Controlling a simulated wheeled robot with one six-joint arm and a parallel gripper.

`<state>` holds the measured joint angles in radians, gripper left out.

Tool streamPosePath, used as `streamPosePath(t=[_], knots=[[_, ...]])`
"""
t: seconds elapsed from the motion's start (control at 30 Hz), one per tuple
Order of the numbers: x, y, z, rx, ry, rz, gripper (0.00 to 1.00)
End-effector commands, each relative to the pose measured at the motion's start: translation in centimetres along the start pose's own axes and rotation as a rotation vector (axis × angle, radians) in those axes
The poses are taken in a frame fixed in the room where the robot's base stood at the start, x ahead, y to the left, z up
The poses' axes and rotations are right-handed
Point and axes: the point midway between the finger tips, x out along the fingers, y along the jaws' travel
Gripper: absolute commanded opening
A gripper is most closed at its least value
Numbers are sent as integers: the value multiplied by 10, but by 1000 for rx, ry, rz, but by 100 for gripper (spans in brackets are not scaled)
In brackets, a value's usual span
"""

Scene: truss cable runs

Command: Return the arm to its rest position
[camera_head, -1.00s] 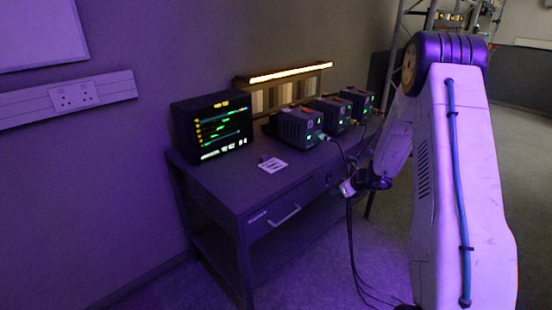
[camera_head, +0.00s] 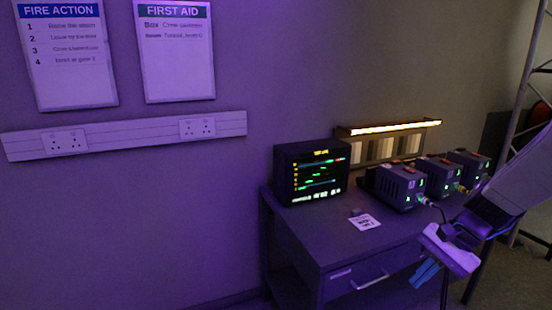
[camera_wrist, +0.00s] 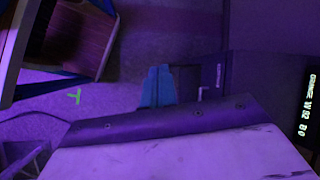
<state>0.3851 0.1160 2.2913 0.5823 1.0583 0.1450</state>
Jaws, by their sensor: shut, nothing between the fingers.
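My gripper (camera_head: 426,272) shows at the lower right of the head view, in front of the desk's right part. Its blue fingers are together with nothing between them, and they point down and to the left. My pale arm comes in from the right edge, bent down toward it. In the wrist view the blue fingers (camera_wrist: 158,87) are closed side by side above the floor, and a pale panel with a dark bolted edge fills the bottom. I cannot tell whether the gripper touches the desk, but it seems apart from it.
The desk (camera_head: 312,256) carries a monitor (camera_head: 314,173), several dark boxes with cables, including this one (camera_head: 400,186), and a white card (camera_head: 364,222). A truss (camera_head: 522,85) stands at the right. A green floor mark (camera_wrist: 73,96) shows in the wrist view.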

Motion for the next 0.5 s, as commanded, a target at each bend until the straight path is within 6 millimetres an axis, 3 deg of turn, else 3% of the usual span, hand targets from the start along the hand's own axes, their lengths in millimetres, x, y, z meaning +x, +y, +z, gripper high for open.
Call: streamPosePath(t=[0.03,0.2,0.5], knots=[[-8,5,24,-93,14,50,0],[-29,35,85,-364,56,227,0],[-61,86,158,-723,206,467,0]])
